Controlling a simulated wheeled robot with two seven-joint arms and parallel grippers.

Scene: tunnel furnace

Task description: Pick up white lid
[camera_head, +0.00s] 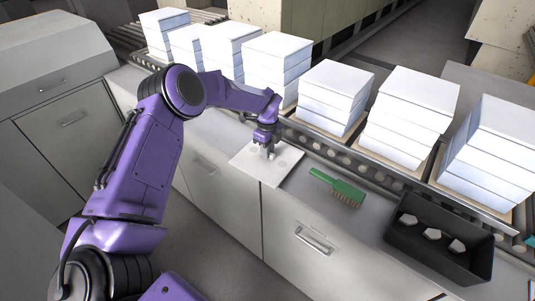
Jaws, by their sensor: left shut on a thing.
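The white lid (249,166) is a flat, square white plate at the front edge of the grey counter, with part of it reaching over the edge above the cabinet fronts. My left gripper (267,153) points down over the middle of the lid and is shut on it. The gripper hides the part it grips. I cannot tell whether the lid is resting on the counter or slightly raised. My right gripper is not in view.
A green brush (338,187) lies right of the lid. A black bin (440,238) with several small white pieces stands farther right. Stacks of white boxes (335,90) line the roller conveyor (365,165) behind. Grey cabinets (316,239) stand below the counter.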

